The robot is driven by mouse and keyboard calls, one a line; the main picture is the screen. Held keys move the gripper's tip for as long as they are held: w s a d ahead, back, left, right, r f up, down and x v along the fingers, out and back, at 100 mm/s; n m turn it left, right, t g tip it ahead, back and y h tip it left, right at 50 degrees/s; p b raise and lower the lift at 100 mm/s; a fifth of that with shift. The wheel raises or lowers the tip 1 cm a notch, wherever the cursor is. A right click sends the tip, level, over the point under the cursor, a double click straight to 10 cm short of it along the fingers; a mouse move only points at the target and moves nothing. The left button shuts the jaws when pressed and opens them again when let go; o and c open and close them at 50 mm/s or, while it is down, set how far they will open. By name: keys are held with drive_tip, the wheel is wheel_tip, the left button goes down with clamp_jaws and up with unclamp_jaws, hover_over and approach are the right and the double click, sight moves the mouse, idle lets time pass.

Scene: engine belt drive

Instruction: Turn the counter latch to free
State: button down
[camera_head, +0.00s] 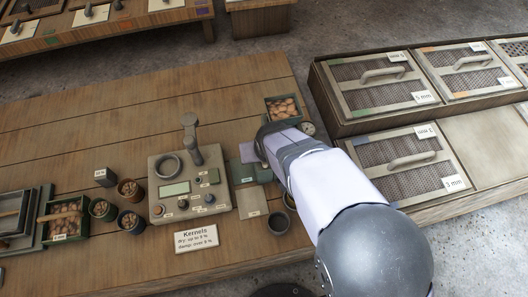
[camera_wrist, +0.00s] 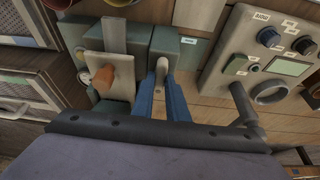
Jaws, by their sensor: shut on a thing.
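My gripper (camera_wrist: 164,75) shows in the wrist view as two blue fingers, shut on a small pale lever (camera_wrist: 161,65) that stands up from a grey-green box (camera_wrist: 184,50). The lever looks like the counter latch, but I cannot read its marking. Left of the fingers, apart from them, an upright bar and a beige plate carry an orange block (camera_wrist: 103,78). In the head view the grey-green box (camera_head: 241,173) sits right of the kernel meter. My wrist covers part of it and hides the fingertips and lever.
The kernel meter (camera_head: 160,206) with its dials, screen and post stands close to the box, and also shows in the wrist view (camera_wrist: 240,52). A tray of nuts (camera_head: 284,109) lies beyond my wrist. Screened trays (camera_head: 380,82) stand at right.

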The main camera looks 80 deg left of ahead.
drive_tip(key=c, duration=1.7)
unclamp_jaws()
drive_tip(key=shift+c, duration=0.2)
drive_tip(key=shift+r, duration=0.1)
drive_tip(key=b+v, duration=0.2)
drive_tip(key=v, duration=0.5)
drive_tip(key=shift+d, duration=0.15)
